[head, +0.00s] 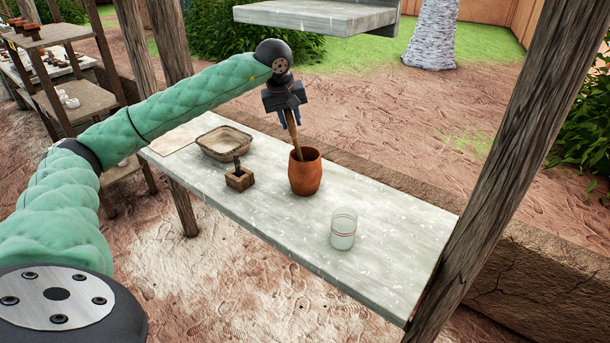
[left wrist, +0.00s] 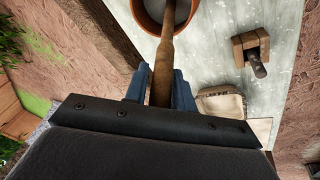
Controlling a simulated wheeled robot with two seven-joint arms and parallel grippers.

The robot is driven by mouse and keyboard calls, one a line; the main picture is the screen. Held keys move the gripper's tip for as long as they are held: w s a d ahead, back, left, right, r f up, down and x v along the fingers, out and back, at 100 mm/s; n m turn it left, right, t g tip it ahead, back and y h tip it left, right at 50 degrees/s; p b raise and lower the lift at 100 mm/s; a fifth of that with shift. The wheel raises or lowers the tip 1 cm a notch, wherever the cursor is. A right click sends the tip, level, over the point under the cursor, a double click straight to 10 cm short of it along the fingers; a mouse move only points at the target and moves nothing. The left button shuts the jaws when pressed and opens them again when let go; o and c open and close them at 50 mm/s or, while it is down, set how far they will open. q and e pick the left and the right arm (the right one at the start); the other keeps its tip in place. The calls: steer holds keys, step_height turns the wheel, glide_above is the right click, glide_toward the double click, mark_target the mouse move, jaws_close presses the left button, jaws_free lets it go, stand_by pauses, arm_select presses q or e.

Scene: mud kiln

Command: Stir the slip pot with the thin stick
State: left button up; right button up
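The slip pot is an orange-brown clay pot (head: 305,174) standing upright on the pale table. The left wrist view shows its rim (left wrist: 146,20) and grey contents (left wrist: 182,10). My left gripper (head: 290,122) is above the pot, its blue fingers closed around the thin wooden stick (head: 296,140). The stick slants down into the pot's mouth, and its lower end is hidden inside. In the left wrist view the stick (left wrist: 165,60) runs between the fingers (left wrist: 160,88) into the pot. My right gripper is not in view.
On the table (head: 270,215), a shallow rectangular basin (head: 222,152) and a small wooden block with a dark handle (head: 239,180) stand left of the pot. A pale banded glass (head: 343,229) stands to the right. A wooden post (head: 500,160) rises at the right; a shelf (head: 315,17) hangs behind.

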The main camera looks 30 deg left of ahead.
arm_select(q)
steer(key=o, duration=0.3)
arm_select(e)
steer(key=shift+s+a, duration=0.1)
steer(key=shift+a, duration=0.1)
arm_select(q)
steer(key=b+v, duration=0.1)
steer(key=v, duration=0.6)
steer(key=shift+s+r+b, duration=0.1)
steer(key=shift+r+b, duration=0.2)
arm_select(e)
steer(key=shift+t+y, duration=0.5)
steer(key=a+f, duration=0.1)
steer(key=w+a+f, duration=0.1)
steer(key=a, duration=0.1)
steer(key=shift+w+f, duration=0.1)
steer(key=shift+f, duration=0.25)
arm_select(q)
steer(key=shift+s, duration=0.1)
